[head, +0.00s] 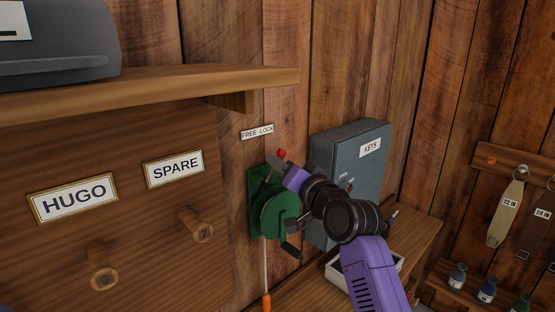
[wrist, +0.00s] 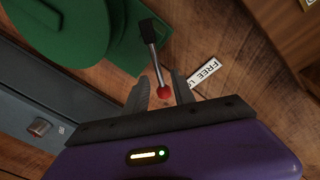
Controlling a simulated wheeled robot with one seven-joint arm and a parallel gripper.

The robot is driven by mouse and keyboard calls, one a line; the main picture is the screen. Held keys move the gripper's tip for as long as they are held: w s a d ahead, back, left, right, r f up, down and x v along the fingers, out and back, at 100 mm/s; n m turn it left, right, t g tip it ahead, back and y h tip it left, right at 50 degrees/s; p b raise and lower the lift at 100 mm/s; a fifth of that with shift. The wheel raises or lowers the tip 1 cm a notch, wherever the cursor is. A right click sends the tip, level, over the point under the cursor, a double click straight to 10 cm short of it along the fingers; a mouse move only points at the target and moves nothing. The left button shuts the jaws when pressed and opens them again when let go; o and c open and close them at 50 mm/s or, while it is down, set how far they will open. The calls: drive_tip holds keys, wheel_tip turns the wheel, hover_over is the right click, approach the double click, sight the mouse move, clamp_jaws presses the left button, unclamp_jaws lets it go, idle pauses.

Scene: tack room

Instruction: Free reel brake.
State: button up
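The green reel (head: 279,218) is on a green plate on the plank wall; it also shows in the wrist view (wrist: 75,25). Its brake lever (wrist: 150,40) is a metal rod ending in a red knob (head: 281,153). The lever leans up and right, with the knob below the LOCK end of the FREE LOCK label (head: 257,132). My gripper (head: 279,171) is at the lever. In the wrist view its two fingers (wrist: 161,86) stand apart on either side of the red knob (wrist: 164,93); a firm grip is not visible. The gripper partly hides the lever in the head view.
A grey KEYS box (head: 352,150) is close on the right behind my arm. A wooden shelf (head: 180,85) juts out above left, over pegs (head: 196,223) labelled HUGO and SPARE. A cord with an orange end (head: 266,302) hangs below the reel. A black crank (head: 291,250) sticks out.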

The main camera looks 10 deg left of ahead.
drive_tip(key=shift+x, duration=1.15)
clamp_jaws()
idle(0.7)
